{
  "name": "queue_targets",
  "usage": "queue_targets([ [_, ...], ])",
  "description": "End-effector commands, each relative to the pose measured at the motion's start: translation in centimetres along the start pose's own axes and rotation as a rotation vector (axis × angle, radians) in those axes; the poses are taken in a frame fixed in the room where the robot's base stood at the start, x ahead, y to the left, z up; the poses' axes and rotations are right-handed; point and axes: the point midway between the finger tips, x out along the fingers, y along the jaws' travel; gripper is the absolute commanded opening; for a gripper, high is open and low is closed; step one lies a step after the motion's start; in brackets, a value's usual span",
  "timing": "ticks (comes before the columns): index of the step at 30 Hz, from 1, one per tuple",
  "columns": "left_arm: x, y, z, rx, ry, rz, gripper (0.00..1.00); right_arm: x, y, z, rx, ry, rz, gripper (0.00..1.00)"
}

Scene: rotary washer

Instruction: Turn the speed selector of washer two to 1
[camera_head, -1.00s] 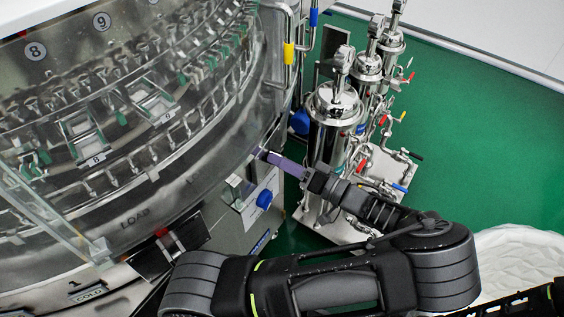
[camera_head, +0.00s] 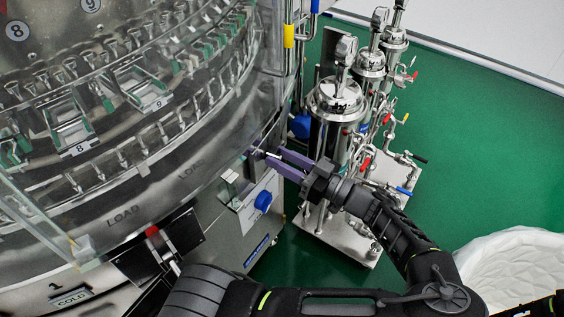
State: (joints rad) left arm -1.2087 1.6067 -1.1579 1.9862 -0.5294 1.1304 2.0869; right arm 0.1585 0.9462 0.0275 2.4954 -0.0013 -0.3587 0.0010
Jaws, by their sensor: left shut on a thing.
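The washer (camera_head: 195,205) is a large rounded steel machine with clear doors, filling the left side. A small control panel (camera_head: 235,185) sits on its right edge, with a blue knob (camera_head: 263,201) on its lower part. My left gripper (camera_head: 266,158) reaches in from the right with its purple fingers at the panel's upper part, above the blue knob. It is shut on a small knob there, seemingly the speed selector, which the fingertips mostly hide. The selector's number marks are too small to read. My right gripper is out of view.
Several steel filter housings (camera_head: 335,120) with coloured valve handles stand on a steel base just behind my left gripper. A white lined bin (camera_head: 515,265) stands at the lower right. Green floor (camera_head: 480,150) is clear on the right.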

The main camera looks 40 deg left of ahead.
Motion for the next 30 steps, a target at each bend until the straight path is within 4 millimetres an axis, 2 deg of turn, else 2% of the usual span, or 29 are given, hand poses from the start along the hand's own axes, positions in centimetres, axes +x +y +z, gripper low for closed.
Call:
queue_targets([
  [15, -0.05, 0.08, 0.03, -0.035, 0.0, -0.001, 0.0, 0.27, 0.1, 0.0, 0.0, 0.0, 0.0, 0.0],
  [16, -0.05, 0.08, 0.03, -0.035, 0.0, -0.001, 0.34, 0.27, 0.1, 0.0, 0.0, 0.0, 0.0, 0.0],
  [24, -0.02, 0.04, 0.02, -0.034, 0.001, -0.003, 0.55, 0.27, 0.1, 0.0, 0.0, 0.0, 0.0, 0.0],
  [30, -0.02, 0.02, 0.01, -0.033, 0.002, -0.003, 0.55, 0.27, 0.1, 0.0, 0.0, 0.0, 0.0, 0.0],
])
